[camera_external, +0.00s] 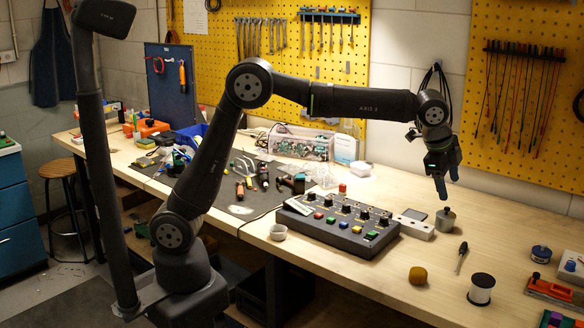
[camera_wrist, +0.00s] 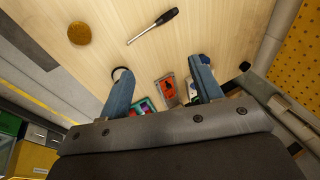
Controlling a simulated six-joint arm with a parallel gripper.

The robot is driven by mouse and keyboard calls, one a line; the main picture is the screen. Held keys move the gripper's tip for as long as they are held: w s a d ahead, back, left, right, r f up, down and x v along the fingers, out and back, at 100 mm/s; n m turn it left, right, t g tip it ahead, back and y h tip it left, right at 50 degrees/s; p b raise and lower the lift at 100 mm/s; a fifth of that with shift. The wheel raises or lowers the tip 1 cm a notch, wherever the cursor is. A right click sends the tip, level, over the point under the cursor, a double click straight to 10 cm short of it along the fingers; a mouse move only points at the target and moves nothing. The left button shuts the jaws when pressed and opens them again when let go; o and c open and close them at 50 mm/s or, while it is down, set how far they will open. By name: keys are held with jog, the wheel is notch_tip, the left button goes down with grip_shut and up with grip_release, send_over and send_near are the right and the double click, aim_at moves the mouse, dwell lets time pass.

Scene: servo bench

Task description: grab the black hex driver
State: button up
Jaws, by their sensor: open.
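A control box (camera_external: 340,225) with knobs and coloured buttons stands left of my gripper. The metal pot (camera_external: 445,220) is below it. Bare wood lies around the driver.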

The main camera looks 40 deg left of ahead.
jog(key=c, duration=0.8)
jog(key=shift+c, duration=0.2)
jog(key=m+g, duration=0.4)
jog(key=m, duration=1.2)
send_near(460, 258)
jog(key=f, duration=0.1)
jog(key=s, duration=0.1)
jog(key=f, duration=0.1)
jog(key=shift+s+d+f, duration=0.2)
jog(key=shift+s+f, duration=0.05)
jog(key=shift+f, duration=0.05)
jog(key=shift+w+d+f, duration=0.2)
jog(key=shift+f, duration=0.65)
jog(key=shift+w+d+f, duration=0.15)
jog(key=shift+w+f, duration=0.1)
jog(key=shift+f, duration=0.6)
jog(key=shift+w+d+f, duration=0.2)
jog(key=shift+f, duration=0.65)
